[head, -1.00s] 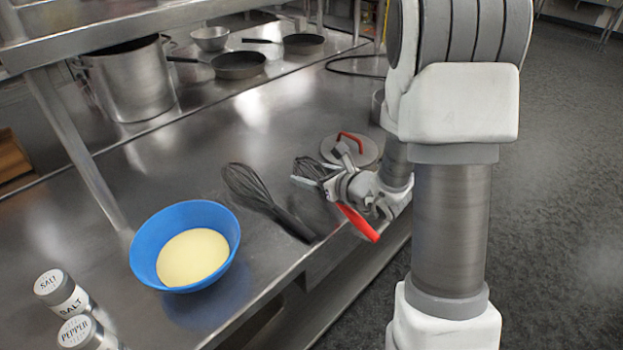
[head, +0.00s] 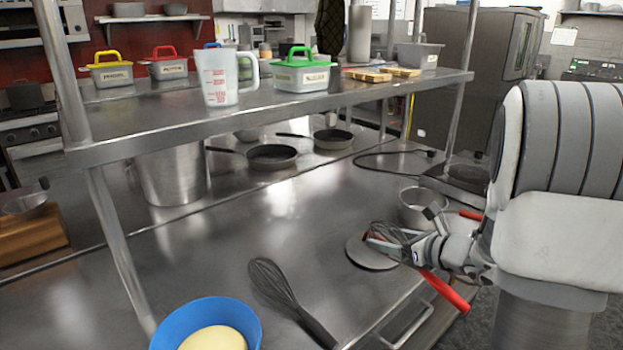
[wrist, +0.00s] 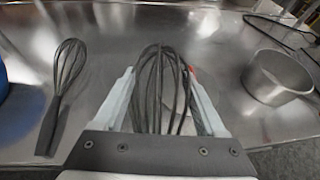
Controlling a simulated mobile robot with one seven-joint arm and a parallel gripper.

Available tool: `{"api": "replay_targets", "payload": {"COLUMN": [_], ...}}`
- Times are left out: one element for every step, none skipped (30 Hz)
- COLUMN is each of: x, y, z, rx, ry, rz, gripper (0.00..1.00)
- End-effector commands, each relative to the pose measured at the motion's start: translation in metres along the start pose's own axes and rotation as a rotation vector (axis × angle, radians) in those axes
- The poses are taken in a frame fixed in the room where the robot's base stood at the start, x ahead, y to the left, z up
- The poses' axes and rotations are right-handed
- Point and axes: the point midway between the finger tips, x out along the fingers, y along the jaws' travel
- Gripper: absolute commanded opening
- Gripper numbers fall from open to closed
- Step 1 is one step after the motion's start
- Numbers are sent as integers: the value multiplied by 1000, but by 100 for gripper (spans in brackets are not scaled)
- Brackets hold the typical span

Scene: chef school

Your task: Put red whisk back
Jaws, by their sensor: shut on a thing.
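The red whisk has a red handle (head: 445,290) and dark wire loops (head: 383,234). My gripper (head: 418,245) is shut on it, over the worktop's front edge at the right. The handle sticks out toward the front, and the wires point away over a round lid (head: 368,258). In the wrist view the red whisk's wires (wrist: 158,75) stand up between the two fingers of my gripper (wrist: 160,90); its handle is hidden there. A black whisk (head: 280,287) lies on the worktop to the left and also shows in the wrist view (wrist: 62,85).
A blue bowl (head: 165,335) of yellow mix stands at the front left. A metal pot (head: 408,210) stands behind my gripper, also in the wrist view (wrist: 277,80). A raised shelf (head: 270,117) holds a measuring jug (head: 217,78) and lidded boxes. The worktop's middle is clear.

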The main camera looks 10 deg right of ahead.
Motion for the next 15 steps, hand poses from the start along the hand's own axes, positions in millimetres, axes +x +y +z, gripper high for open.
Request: {"api": "replay_targets", "payload": {"x": [2, 4, 6, 8, 10, 12, 14, 16, 18, 19, 20, 21, 21, 22, 22], "y": [5, 9, 14, 18, 23, 31, 36, 42, 50, 55, 60, 67, 72, 76, 82], "z": [4, 6, 10, 12, 15, 19, 21, 24, 26, 28, 28, 30, 30, 31, 31], "rx": [1, 2, 4, 6, 8, 12, 14, 18, 22, 26, 30, 34, 38, 41, 46], "ry": [-5, -8, -12, -16, -19, -24, -26, -28, -29, -30, -29, -28, -26, -24, -20], "rz": [-2, -4, -10, -16, -22, -31, -38, -47, -58, -66, -75, -85, -92, -100, -109], "gripper": [6, 6, 6, 6, 6, 6, 6, 6, 6, 6, 6, 6, 6, 6, 6]}}
